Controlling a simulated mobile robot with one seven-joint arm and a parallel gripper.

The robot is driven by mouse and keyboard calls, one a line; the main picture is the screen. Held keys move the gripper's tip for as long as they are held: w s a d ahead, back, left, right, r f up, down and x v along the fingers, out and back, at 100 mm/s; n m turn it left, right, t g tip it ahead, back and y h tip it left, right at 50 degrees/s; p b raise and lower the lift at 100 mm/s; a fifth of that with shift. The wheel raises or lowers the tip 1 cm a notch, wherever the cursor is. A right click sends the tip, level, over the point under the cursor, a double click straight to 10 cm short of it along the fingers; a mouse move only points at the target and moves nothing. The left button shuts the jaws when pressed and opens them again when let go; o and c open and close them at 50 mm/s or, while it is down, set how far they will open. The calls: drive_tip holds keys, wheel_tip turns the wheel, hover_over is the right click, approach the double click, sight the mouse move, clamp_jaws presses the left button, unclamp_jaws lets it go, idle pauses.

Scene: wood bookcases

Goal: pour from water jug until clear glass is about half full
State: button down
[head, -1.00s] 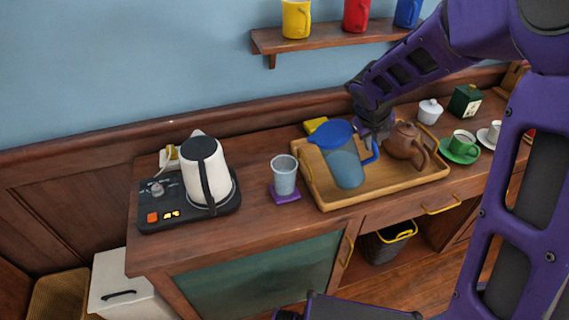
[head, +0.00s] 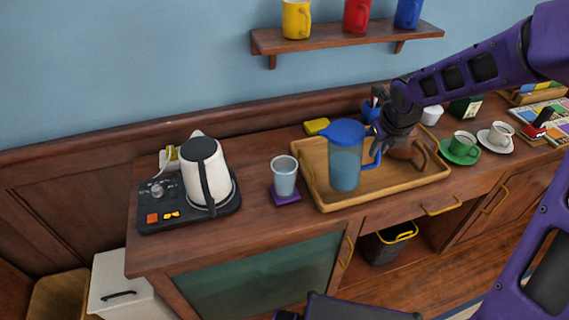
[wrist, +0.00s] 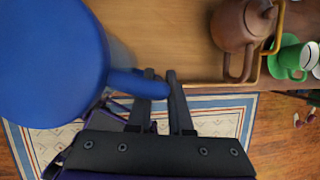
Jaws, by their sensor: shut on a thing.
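The water jug (head: 344,166) is clear with bluish contents and a blue lid and handle. It stands upright over the left part of the wooden tray (head: 408,186); I cannot tell whether its base touches the tray. My gripper (head: 378,142) is shut on the jug's blue handle, at its right side. In the wrist view my gripper's fingers (wrist: 158,92) lie on both sides of the handle, and the blue lid (wrist: 45,60) fills the upper left. The clear glass (head: 284,177) stands upright on a purple coaster (head: 286,196), left of the tray and apart from the jug. I see no clear water level in it.
A white kettle (head: 203,170) on a dark base stands left of the glass. A brown teapot (wrist: 240,25) sits on the tray, right of the jug. A yellow block (head: 316,126) lies behind the tray. A green cup (head: 463,141) is farther right. A mug shelf (head: 345,38) hangs above.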

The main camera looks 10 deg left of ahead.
drive_tip(key=shift+w+d, duration=0.15)
drive_tip(key=shift+f+y, duration=0.2)
drive_tip(key=shift+y, duration=0.3)
drive_tip(key=shift+d, duration=0.1)
drive_tip(key=shift+r, duration=2.55)
